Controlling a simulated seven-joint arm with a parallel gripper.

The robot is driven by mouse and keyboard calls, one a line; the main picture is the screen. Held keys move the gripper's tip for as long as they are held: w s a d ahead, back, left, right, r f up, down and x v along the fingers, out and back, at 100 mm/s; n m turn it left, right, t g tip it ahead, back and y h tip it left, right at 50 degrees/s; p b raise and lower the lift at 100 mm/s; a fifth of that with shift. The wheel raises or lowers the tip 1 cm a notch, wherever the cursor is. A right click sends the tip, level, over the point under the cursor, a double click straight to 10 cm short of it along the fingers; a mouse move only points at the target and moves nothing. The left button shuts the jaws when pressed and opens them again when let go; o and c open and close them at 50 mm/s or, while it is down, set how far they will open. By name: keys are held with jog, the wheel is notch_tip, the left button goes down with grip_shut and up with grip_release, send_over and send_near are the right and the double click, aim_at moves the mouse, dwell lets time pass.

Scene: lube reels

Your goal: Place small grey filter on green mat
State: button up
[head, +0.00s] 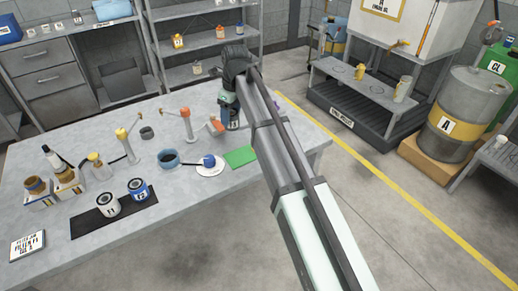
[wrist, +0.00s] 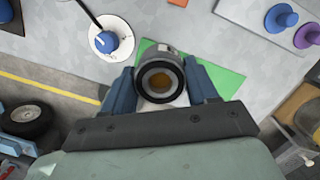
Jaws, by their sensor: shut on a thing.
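My gripper (wrist: 161,88) is shut on the small grey filter (wrist: 160,56), with a blue finger on each side of it. The filter's round end, with a dark ring and brownish centre, faces the wrist camera. The green mat (wrist: 225,79) shows behind and beside the filter in the wrist view. In the head view my gripper (head: 230,117) is at the far right of the table, beyond the green mat (head: 241,157). The mat's top looks bare there. I cannot tell the filter's exact height above the table.
A black mat (head: 92,221) holds two labelled cans. An orange block (head: 216,126) lies near my gripper. The table's front edge runs close to the mat.

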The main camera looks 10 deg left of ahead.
jog(key=shift+s+d+f+n, duration=0.45)
jog(key=shift+s+f+n, duration=0.05)
jog(key=shift+f, duration=1.3)
jog(key=shift+s+d+f+n, duration=0.4)
jog(key=shift+s+f+n, duration=0.15)
jog(key=shift+f, duration=1.25)
jog(key=shift+s+d+f+n, duration=0.45)
jog(key=shift+s+f, duration=0.05)
jog(key=shift+f, duration=1.3)
jog(key=o, duration=1.2)
jog(key=shift+f, duration=0.1)
jog(key=r, duration=0.4)
jog(key=d+r, duration=0.1)
jog(key=r, duration=0.7)
jog(key=shift+d+r, duration=0.1)
jog(key=shift+d, duration=0.3)
